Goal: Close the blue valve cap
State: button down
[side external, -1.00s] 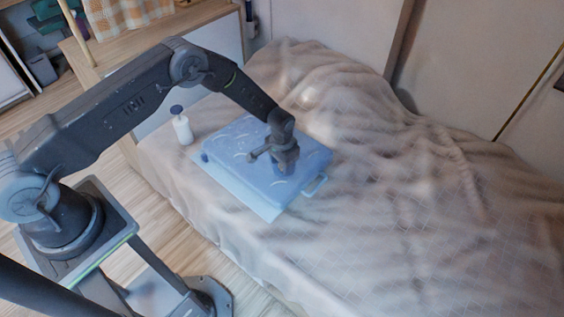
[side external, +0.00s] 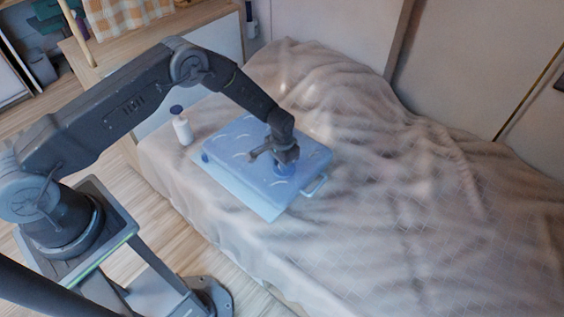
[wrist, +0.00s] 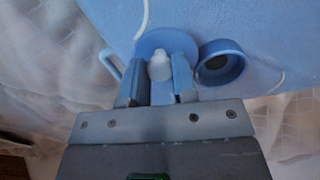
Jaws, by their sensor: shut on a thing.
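A light blue, box-like item (side external: 238,147) lies on the bed; it fills the top of the wrist view. There, a round blue disc (wrist: 166,40) with a white knob-like valve piece (wrist: 160,67) shows beyond my gripper (wrist: 159,82). Its fingers are shut on the white piece, one on each side; the contact is partly hidden. Just right of it is a blue ring-shaped part (wrist: 221,62) with a dark centre; I cannot tell which blue part is the cap. In the side view, my gripper (side external: 285,160) is over the item's right part.
A white bottle (side external: 182,130) with a dark blue top stands on the bed left of the blue item. A handle (side external: 315,186) sticks out at the item's right edge. The rumpled beige bedspread (side external: 400,230) is clear to the right.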

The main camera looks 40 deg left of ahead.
jog(key=a+m, duration=0.1)
jog(key=m, duration=0.1)
jog(key=a+m, duration=0.1)
jog(key=m, duration=0.2)
jog(key=shift+a, duration=0.4)
jog(key=m, duration=0.1)
jog(key=a+m, duration=0.1)
jog(key=shift+w+a+m, duration=0.2)
jog(key=shift+w+m, duration=0.1)
jog(key=shift+m, duration=0.1)
jog(key=m, duration=0.1)
jog(key=a+m, duration=0.1)
jog(key=shift+w+a+m, duration=0.1)
jog(key=shift+w+m, duration=0.2)
jog(key=shift+w, duration=0.1)
jog(key=m, duration=0.1)
jog(key=w+a+m, duration=0.1)
jog(key=m, duration=0.1)
jog(key=w+m, duration=0.1)
jog(key=m, duration=0.1)
jog(key=shift+w+a, duration=0.15)
jog(key=shift+a, duration=0.2)
jog(key=shift+w+a+m, duration=0.1)
jog(key=shift+w+m, duration=0.55)
jog(key=shift+m, duration=0.7)
jog(key=shift+w+a+m, duration=0.1)
jog(key=shift+w+m, duration=0.55)
jog(key=shift+m, duration=0.7)
jog(key=c, duration=0.9)
grip_release()
